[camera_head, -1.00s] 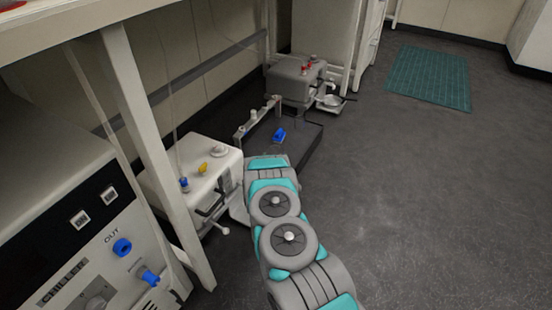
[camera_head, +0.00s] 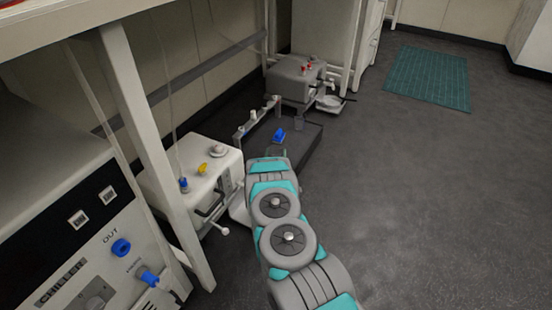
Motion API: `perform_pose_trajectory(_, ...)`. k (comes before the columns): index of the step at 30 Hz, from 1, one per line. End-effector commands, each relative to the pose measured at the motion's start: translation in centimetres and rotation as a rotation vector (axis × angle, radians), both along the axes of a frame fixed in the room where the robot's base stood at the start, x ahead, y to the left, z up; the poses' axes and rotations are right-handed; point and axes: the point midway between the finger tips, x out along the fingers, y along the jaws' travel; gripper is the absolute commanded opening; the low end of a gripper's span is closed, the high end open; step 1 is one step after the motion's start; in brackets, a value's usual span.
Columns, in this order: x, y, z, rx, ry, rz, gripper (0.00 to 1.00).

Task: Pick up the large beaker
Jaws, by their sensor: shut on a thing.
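My grey and teal arm reaches away from the camera, over the near end of the dark low platform (camera_head: 303,150). Its far end hides my gripper, so I cannot see the fingers or anything between them. A faint, clear outline shows just past the arm's tip, too small to identify. A small clear vessel (camera_head: 299,122) shows faintly on the platform's far part; I cannot tell whether it is the large beaker. No other large beaker is clearly seen.
A blue object (camera_head: 279,136) sits on the platform beside a rack (camera_head: 257,118). A white device (camera_head: 195,165) stands left of my arm, a grey device (camera_head: 296,83) behind. A chiller (camera_head: 75,235) and bench leg (camera_head: 152,150) are at left.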

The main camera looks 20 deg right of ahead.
Motion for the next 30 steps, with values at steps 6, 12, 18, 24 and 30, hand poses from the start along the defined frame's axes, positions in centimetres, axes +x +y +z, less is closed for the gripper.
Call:
perform_pose_trajectory(6,0.0,0.0,0.0,0.000,0.000,0.000,0.23)
perform_pose_trajectory(12,0.0,0.0,0.0,0.000,0.000,0.000,0.23)
perform_pose_trajectory(18,0.0,0.0,0.6,0.000,-0.002,0.000,0.23)
perform_pose_trajectory(24,0.1,-0.1,2.5,0.001,-0.004,-0.001,0.23)
perform_pose_trajectory(30,-1.7,0.3,3.9,0.000,0.000,-0.002,0.23)
